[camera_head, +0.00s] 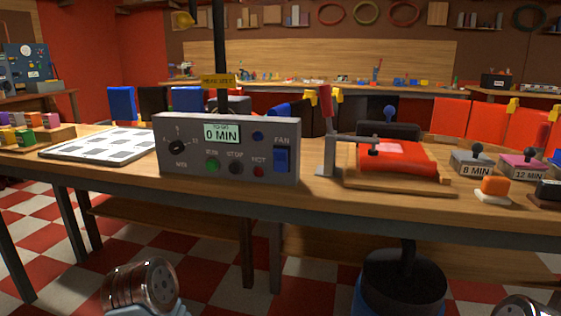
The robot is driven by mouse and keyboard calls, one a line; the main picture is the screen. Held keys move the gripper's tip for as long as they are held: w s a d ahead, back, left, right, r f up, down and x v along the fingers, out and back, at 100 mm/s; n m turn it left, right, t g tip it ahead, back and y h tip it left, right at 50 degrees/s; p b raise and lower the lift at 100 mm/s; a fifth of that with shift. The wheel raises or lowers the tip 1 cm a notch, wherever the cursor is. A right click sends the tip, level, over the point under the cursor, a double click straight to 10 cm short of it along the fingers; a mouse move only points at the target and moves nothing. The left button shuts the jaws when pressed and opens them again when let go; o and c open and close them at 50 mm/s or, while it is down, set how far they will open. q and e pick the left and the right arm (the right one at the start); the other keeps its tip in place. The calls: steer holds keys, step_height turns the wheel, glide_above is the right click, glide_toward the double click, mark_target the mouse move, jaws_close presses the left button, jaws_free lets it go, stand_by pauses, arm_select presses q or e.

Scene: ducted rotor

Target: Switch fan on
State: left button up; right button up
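A grey control box (180,150) stands near the front edge of the wooden workbench (315,190). Its display (221,132) reads "0 MIN". A blue rocker switch (281,158) sits at the right of the panel under the label "FAN". I cannot tell from here which way the rocker is tipped. Neither gripper shows; only metallic parts of my arms appear low in the view, away from the box.
A flat white tray with grey squares (100,145) lies left of the box. A press with a red pad (395,160) stands right of it, and labelled blocks (472,163) stand further right. A black pole (219,45) rises behind the box. A stool (403,285) stands below.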

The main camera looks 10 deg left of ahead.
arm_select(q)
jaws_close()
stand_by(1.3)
